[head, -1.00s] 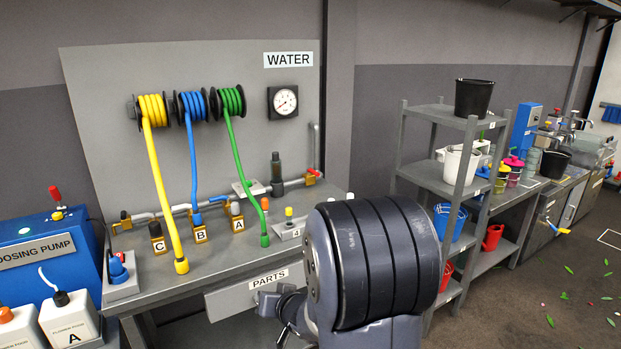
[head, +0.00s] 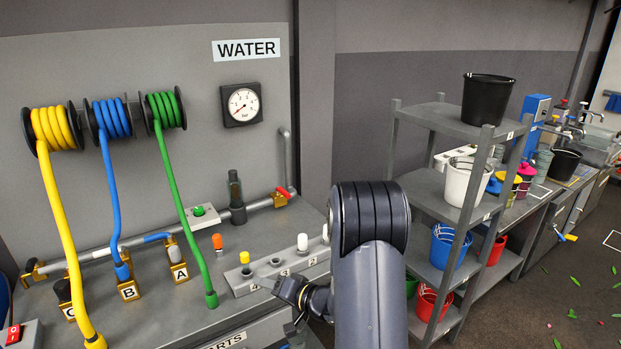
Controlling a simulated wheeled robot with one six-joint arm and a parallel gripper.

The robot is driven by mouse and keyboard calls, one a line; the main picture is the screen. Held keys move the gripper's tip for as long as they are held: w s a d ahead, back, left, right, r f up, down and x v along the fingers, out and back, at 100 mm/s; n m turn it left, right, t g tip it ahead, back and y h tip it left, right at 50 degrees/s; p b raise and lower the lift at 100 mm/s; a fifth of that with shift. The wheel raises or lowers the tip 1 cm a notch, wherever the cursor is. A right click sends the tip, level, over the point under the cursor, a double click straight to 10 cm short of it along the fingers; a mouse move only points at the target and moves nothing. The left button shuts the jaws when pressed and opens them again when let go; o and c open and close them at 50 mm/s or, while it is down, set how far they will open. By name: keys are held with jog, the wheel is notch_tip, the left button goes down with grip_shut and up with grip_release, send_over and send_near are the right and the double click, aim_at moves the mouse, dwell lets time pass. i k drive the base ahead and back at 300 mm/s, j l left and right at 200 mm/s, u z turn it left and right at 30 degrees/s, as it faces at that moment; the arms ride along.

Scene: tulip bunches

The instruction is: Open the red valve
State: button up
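The red valve (head: 282,195) is a small red handle on a brass body. It sits at the right end of the grey pipe (head: 255,206) along the back of the bench, beside a vertical pipe bend. My gripper (head: 297,328) is low at the front edge of the bench, below and apart from the valve. It is small, dark and partly hidden by my arm, so I cannot see its fingers clearly.
Yellow, blue and green hoses (head: 180,207) hang from reels at the left. A numbered rack (head: 275,272) with coloured plugs stands on the bench between my gripper and the valve. A pressure gauge (head: 241,104) is on the wall. A shelf (head: 437,116) with buckets stands at the right.

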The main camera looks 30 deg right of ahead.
aim_at(279, 190)
jog(key=i+l+z, duration=0.1)
jog(key=i+l, duration=0.25)
jog(key=l, duration=0.15)
jog(key=i+l+z, duration=0.1)
jog(key=i+l, duration=0.25)
jog(key=i, duration=0.5)
jog(key=l+z, duration=0.05)
jog(key=l, duration=0.05)
